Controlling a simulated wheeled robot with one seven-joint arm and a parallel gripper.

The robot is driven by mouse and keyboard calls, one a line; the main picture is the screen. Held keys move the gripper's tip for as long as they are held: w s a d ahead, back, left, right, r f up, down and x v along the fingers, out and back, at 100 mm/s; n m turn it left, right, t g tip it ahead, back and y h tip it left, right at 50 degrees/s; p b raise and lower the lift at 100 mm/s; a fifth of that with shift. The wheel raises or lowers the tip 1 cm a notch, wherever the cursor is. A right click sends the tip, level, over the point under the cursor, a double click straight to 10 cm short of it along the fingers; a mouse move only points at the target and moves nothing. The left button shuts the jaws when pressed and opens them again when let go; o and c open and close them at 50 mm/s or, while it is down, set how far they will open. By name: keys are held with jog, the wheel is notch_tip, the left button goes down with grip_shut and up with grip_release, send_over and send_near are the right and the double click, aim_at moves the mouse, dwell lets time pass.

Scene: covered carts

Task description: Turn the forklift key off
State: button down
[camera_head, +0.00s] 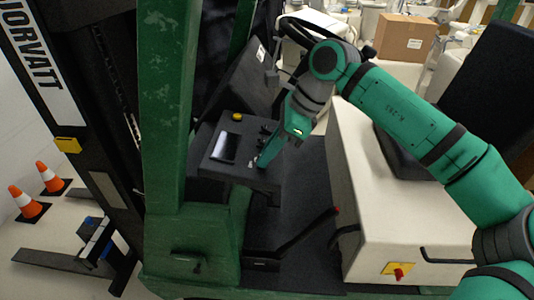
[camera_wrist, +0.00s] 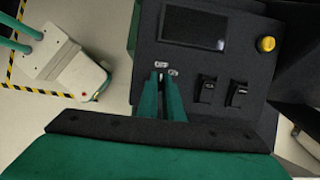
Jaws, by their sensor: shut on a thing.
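The forklift's dark control panel (camera_head: 215,172) stands left of the seat base in the head view. My gripper (camera_head: 261,163) reaches down to the panel's near right part. In the wrist view my gripper's two green fingers (camera_wrist: 161,82) come close together at the panel (camera_wrist: 148,38), just below two small pale labels (camera_wrist: 167,68). They are shut on the key (camera_wrist: 161,75), of which only a small light bit shows between the tips. The fingers hide the rest, so I cannot tell its turn angle.
The panel carries a screen (camera_wrist: 195,27), a yellow knob (camera_wrist: 266,44) and two black rocker switches (camera_wrist: 207,88) right of my fingers. The steering wheel (camera_head: 300,32) is behind my arm. A green post (camera_head: 165,110) stands left of the panel. A lever (camera_head: 305,232) lies below.

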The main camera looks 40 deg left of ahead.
jog(key=c, duration=1.9)
grip_release()
jog(key=shift+w, duration=0.1)
jog(key=v, duration=1.1)
jog(key=shift+f, duration=0.1)
